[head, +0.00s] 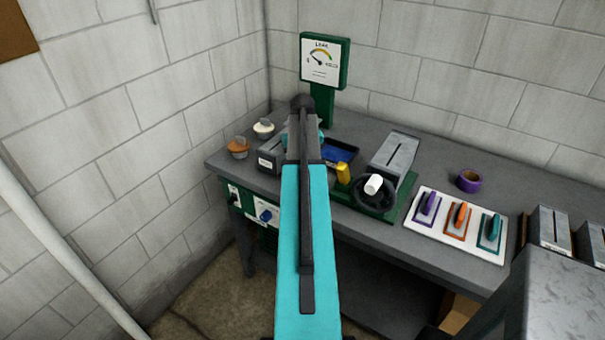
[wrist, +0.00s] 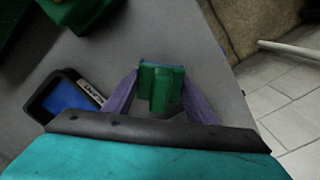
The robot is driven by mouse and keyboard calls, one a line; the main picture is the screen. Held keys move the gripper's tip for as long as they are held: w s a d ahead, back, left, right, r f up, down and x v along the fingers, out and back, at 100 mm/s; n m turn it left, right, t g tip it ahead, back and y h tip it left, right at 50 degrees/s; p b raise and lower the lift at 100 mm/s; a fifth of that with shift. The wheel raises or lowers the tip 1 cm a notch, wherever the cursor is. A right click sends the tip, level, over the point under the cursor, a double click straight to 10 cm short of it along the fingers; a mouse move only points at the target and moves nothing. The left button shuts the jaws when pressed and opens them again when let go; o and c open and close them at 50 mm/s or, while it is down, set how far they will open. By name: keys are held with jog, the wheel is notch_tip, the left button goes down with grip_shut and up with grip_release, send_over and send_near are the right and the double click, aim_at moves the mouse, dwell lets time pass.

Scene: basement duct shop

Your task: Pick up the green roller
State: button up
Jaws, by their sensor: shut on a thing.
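In the wrist view, the green roller (wrist: 162,92) is between the two purple fingers of my gripper (wrist: 161,80). The gripper is shut on it, with one finger against each side. The roller looks like a ribbed green block with a thin blue edge at its far end. The grey bench top (wrist: 207,62) shows behind it; I cannot tell if the roller touches it. In the head view my own arm hides the gripper and the roller.
A blue tray (head: 340,153) lies beside my arm. A gauge (head: 321,62) stands behind. Orange (head: 238,149) and white (head: 263,128) pieces sit left. A black wheel (head: 374,201), purple tape (head: 468,180) and a white board (head: 427,239) with three handled tools are right.

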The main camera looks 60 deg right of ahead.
jog(key=shift+r+b, duration=0.4)
jog(key=shift+r, duration=0.55)
jog(key=shift+s+a+r, duration=0.15)
jog(key=shift+s+a, duration=0.05)
jog(key=shift+a, duration=0.05)
jog(key=s+a+r+b, duration=0.1)
jog(key=s+a+b, duration=0.3)
jog(key=s+a, duration=0.5)
jog(key=a, duration=0.3)
jog(key=shift+s+a+r, duration=0.15)
jog(key=shift+r, duration=0.1)
